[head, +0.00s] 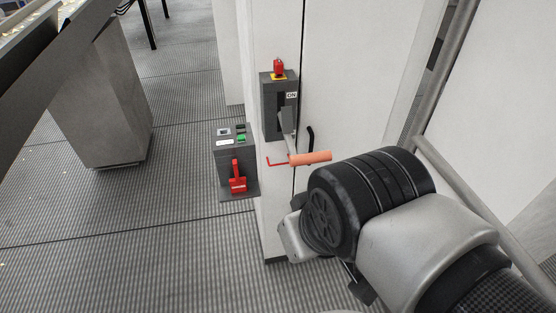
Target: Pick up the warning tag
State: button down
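A small red tag-like piece (238,180) with a pale label stands at the front of a grey holder (235,155) beside the cabinet. I take it for the warning tag, but it is too small to be sure. My gripper (325,262) is to the right of and nearer than the holder, apart from the red piece. My black and silver wrist covers most of it, and I cannot see whether its fingers are open or shut.
A white cabinet (345,60) carries a grey switch box (280,105) marked ON, with an orange-handled lever (310,158) sticking out and a red-and-yellow knob (279,69) on top. A thin red hook is below it. A grey pedestal (95,100) stands left. The tiled floor between is clear.

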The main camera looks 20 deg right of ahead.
aim_at(239, 183)
jog(key=i+l, duration=0.2)
jog(key=i+l+u, duration=0.15)
jog(key=l, duration=0.25)
jog(key=i+l, duration=0.15)
jog(key=l, duration=0.2)
jog(key=i+l+u, duration=0.2)
jog(key=l, duration=0.45)
jog(key=i+l, duration=0.25)
jog(key=l+u, duration=0.05)
jog(key=l, duration=0.05)
